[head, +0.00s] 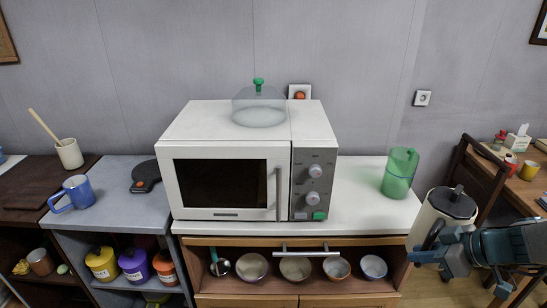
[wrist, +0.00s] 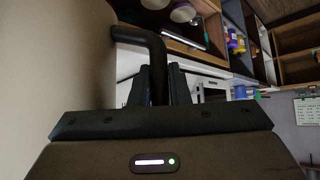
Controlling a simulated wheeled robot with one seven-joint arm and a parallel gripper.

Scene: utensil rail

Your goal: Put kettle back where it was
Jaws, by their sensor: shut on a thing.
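The cream kettle (head: 431,218) with a black lid is at the right in the head view, beside the right end of the white counter and upright or nearly so. My gripper (head: 430,256) is shut on its black handle. In the wrist view the kettle's pale body (wrist: 50,70) fills the left side, and the black handle (wrist: 157,62) runs down between my gripper's fingers (wrist: 160,88). A flat black round base (head: 145,173) with an orange part lies on the grey counter, left of the microwave. Nothing stands on it. The kettle's underside is hidden.
A white microwave (head: 225,185) with a glass dome (head: 259,108) on top fills the middle of the white counter (head: 350,205). A green pitcher (head: 399,175) stands at its right. A blue mug (head: 78,190) is left of the black base. A dark chair (head: 480,170) stands behind the kettle.

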